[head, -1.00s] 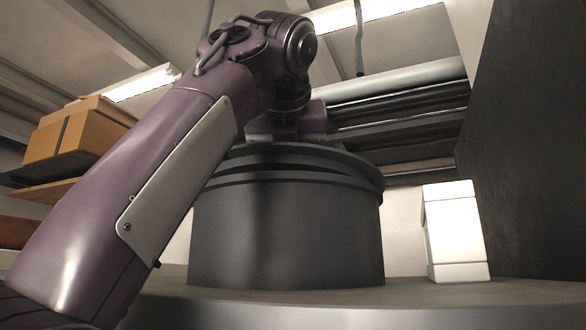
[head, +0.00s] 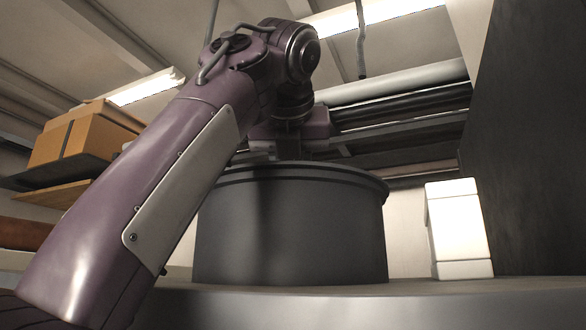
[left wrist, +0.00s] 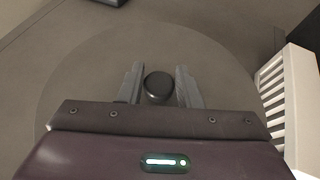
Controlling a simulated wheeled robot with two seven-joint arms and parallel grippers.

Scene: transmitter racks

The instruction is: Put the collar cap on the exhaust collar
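The exhaust collar (head: 292,232) is a wide dark grey drum on the counter in the middle of the head view. The collar cap (head: 285,172) is a dark round lid at its top, seen edge-on; no clear gap shows between them. From above, in the left wrist view, the cap (left wrist: 85,75) is a broad disc with a round black knob (left wrist: 158,86) at its middle. In the head view my left arm hides part of the cap's left side. My right gripper is in neither view.
A white box (head: 458,228) stands on the counter right of the collar, beside a tall dark panel (head: 530,140). Cardboard boxes (head: 85,138) sit on a shelf at the left. A white slatted object (left wrist: 290,105) is close to the disc's right in the left wrist view.

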